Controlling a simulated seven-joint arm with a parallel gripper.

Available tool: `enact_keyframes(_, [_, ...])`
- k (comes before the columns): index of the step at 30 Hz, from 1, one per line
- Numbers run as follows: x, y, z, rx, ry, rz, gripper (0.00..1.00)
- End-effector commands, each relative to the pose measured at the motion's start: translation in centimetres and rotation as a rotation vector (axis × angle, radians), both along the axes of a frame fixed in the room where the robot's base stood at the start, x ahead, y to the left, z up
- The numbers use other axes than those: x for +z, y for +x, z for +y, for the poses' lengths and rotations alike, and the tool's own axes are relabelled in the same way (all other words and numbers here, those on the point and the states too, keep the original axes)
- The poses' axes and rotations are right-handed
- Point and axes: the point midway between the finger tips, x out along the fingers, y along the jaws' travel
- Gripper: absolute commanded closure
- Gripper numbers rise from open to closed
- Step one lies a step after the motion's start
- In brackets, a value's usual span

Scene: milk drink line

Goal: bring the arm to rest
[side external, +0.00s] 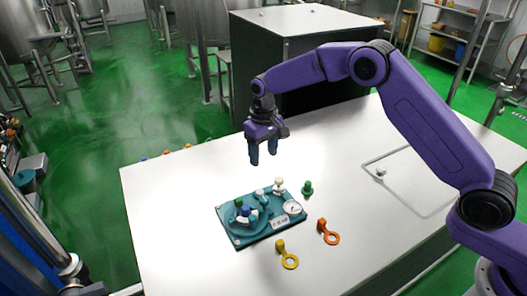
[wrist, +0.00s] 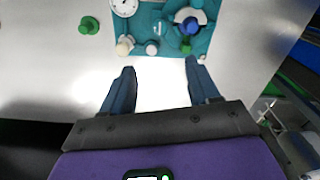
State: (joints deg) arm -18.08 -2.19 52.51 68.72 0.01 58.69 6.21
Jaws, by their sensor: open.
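My purple arm reaches over the white table, and my gripper (side external: 263,157) hangs above its far part, pointing down. In the wrist view my gripper (wrist: 158,88) shows two dark blue fingers spread apart with only bare table between them. The gripper is open and empty. A teal panel (side external: 236,240) with a dial gauge (side external: 292,208), a blue knob and white and green knobs sits on the table, below and nearer the camera than my gripper. In the wrist view the panel (wrist: 165,42) lies beyond the fingertips.
A green knob-like piece (side external: 307,187) stands right of the panel. A yellow ring tag (side external: 288,261) and an orange ring tag (side external: 330,236) lie in front and to its right. A rectangular outline with a small knob (side external: 381,171) is at the table's right. A grey cabinet (side external: 290,50) stands behind.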

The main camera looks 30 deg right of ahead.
Motion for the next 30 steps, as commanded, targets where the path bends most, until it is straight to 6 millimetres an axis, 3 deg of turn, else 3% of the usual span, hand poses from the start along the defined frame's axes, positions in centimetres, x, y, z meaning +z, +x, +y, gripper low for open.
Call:
enact_keyframes(15, [0.1, 0.0, 0.0, 0.001, 0.000, 0.000, 0.40])
enact_keyframes(19, [0.9, -0.7, 0.3, 0.024, 0.000, -0.002, 0.40])
enact_keyframes(23, [2.8, -2.7, 0.8, 0.079, 0.002, -0.004, 0.40])
enact_keyframes(30, [6.5, -8.6, 1.0, 0.215, 0.005, -0.009, 0.40])
